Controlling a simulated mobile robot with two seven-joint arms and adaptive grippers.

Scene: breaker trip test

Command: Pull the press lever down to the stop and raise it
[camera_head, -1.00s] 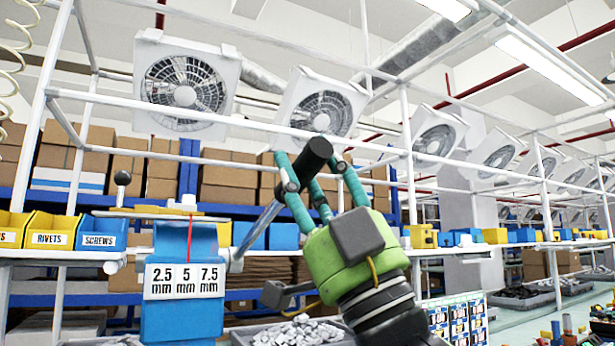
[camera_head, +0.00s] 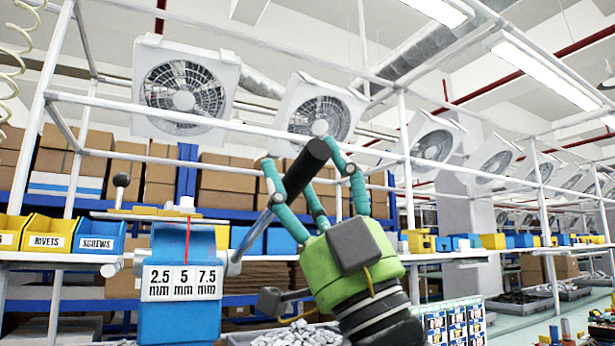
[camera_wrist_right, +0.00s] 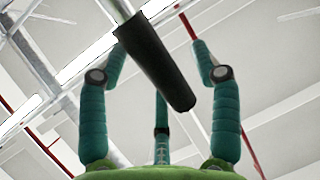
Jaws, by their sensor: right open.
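The blue press (camera_head: 180,300) stands at lower left in the head view, with a 2.5, 5, 7.5 mm scale plate (camera_head: 182,283) and a red pointer. Its metal lever (camera_head: 255,238) slants up to the right and ends in a raised black handle (camera_head: 308,167). My right gripper (camera_head: 315,165), green with teal fingers, is open, its fingers spread around the handle. In the right wrist view the handle (camera_wrist_right: 155,62) passes between the two side fingers with gaps on both sides. Contact with the third finger cannot be told. My left gripper is not in view.
Yellow and blue bins (camera_head: 48,236) line the shelf at left. A tray of metal parts (camera_head: 300,336) sits below my right gripper. White frame bars (camera_head: 250,129) and fans (camera_head: 185,90) stand behind.

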